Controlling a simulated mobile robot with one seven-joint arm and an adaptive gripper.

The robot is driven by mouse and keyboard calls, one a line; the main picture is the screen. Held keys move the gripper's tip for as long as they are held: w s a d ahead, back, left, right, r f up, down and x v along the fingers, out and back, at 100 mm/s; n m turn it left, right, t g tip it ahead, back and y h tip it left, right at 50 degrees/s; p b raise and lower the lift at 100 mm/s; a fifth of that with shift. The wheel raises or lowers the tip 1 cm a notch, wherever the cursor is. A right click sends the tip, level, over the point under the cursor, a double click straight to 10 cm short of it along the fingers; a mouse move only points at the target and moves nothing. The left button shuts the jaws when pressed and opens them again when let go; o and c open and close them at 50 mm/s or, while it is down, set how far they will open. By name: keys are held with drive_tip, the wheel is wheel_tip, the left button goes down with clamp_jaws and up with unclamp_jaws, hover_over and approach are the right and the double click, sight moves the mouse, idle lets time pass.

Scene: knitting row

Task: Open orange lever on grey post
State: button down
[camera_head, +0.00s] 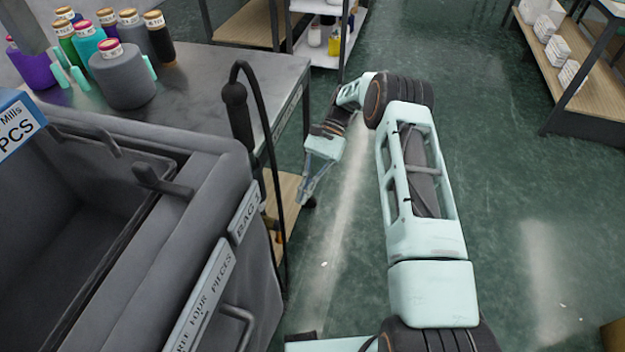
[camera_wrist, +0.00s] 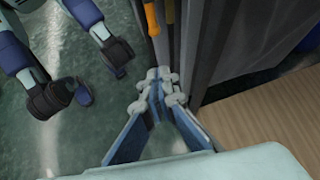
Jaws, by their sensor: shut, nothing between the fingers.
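A small orange piece (camera_wrist: 151,18), which looks like the lever, shows at the top of the wrist view. It stands against dark grey upright parts (camera_wrist: 190,40); I cannot tell which of them is the post. In the head view a small orange spot (camera_head: 277,237) shows low behind the black hose, beside the grey bin. My gripper (camera_head: 303,200) points down beside the table's right end, over the floor. In the wrist view its fingertips (camera_wrist: 158,78) meet, with nothing between them. They appear just below the orange piece, and contact cannot be judged.
A large grey bin (camera_head: 215,150) fills the left. A black hose (camera_head: 283,200) hangs between it and my gripper. The metal table (camera_head: 200,75) carries thread cones. A wooden shelf surface (camera_wrist: 265,110) lies right in the wrist view. The green floor (camera_head: 520,180) is open at right.

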drive_tip(key=w+d, duration=0.1)
drive_tip(key=w, duration=0.1)
drive_tip(key=w+d+b, duration=0.1)
drive_tip(key=w, duration=0.1)
drive_tip(key=shift+w+d, duration=0.1)
drive_tip(key=shift+d, duration=0.2)
